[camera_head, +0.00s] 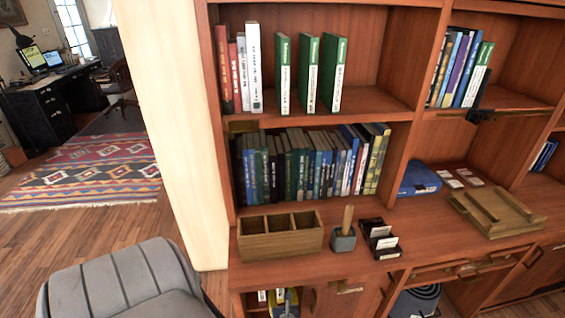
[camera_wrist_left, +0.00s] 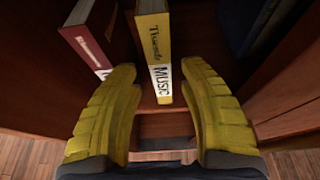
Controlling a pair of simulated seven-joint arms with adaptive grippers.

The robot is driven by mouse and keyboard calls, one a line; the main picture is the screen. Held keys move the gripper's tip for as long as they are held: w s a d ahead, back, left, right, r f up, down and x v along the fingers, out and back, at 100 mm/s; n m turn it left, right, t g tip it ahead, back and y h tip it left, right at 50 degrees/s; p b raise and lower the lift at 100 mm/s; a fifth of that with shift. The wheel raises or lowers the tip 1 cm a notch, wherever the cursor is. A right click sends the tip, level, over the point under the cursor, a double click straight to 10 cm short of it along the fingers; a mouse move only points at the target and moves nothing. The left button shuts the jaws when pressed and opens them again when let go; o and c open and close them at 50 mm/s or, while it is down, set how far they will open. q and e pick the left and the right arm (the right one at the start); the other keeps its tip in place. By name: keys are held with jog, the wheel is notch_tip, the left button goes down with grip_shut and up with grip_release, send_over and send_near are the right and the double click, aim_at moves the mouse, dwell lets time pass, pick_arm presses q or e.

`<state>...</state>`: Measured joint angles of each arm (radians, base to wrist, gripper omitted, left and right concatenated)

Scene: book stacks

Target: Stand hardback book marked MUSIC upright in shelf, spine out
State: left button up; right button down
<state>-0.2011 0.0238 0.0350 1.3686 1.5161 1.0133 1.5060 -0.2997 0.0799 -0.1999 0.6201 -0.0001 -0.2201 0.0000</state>
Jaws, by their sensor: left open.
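The yellow hardback marked MUSIC (camera_wrist_left: 155,40) stands with its spine toward me in the left wrist view, a white label low on the spine. It seems to be in the low compartment at the bottom of the head view. My left gripper (camera_wrist_left: 158,68) is open, its yellow fingers either side of the spine's lower end and not closed on it. A blue-and-yellow shape at the bottom of the head view may be part of that gripper; I cannot tell surely. The wooden shelf (camera_head: 385,98) holds upright books. My right gripper is not in view.
A red book (camera_wrist_left: 92,38) stands left of the yellow one. Three green books (camera_head: 308,72) stand apart with gaps on the upper shelf; the row below is packed. A wooden divided box (camera_head: 280,242), pen cup (camera_head: 343,240) and card holder (camera_head: 380,240) stand on the ledge.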

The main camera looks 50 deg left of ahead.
pick_arm(q)
jog(key=shift+v, duration=1.15)
